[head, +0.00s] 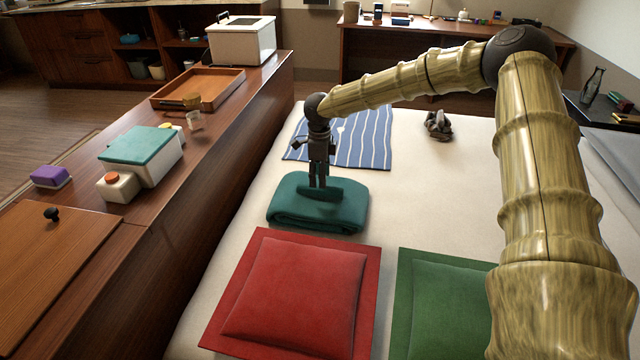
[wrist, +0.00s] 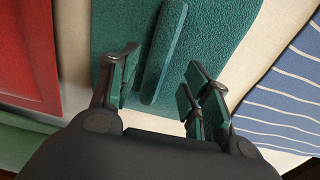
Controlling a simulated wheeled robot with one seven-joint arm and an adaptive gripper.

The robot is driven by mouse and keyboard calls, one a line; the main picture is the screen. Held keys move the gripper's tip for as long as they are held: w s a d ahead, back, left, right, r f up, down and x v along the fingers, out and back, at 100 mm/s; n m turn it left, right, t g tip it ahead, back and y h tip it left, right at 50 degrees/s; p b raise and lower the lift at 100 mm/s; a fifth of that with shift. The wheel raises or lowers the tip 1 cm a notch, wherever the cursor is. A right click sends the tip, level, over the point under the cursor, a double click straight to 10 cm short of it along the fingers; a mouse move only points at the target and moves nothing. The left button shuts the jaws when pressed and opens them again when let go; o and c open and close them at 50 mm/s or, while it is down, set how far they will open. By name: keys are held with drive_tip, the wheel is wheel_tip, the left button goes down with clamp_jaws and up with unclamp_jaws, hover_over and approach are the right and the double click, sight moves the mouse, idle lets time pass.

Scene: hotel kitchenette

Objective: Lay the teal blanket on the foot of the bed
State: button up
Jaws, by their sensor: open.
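The teal blanket (head: 290,212) lies folded on the bed (head: 420,205), between the red cushion and the blue striped cloth, near the bed's left edge. A raised teal ridge (wrist: 163,52) runs along its top. My gripper (head: 319,184) points down just over the blanket. In the wrist view my gripper (wrist: 160,90) is open, with its fingers on either side of the ridge and apart from it. Whether the fingertips touch the blanket's top I cannot tell.
A red cushion (head: 295,290) and a green cushion (head: 445,305) lie nearer. A blue striped cloth (head: 365,140) and a small dark grey object (head: 438,125) lie farther back. A wooden counter (head: 215,150) with boxes and a tray (head: 198,88) runs along the left. The bed's middle is clear.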

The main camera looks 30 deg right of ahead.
wheel_tip(320, 180, up, 8)
drive_tip(key=shift+f, duration=0.2)
idle(0.3)
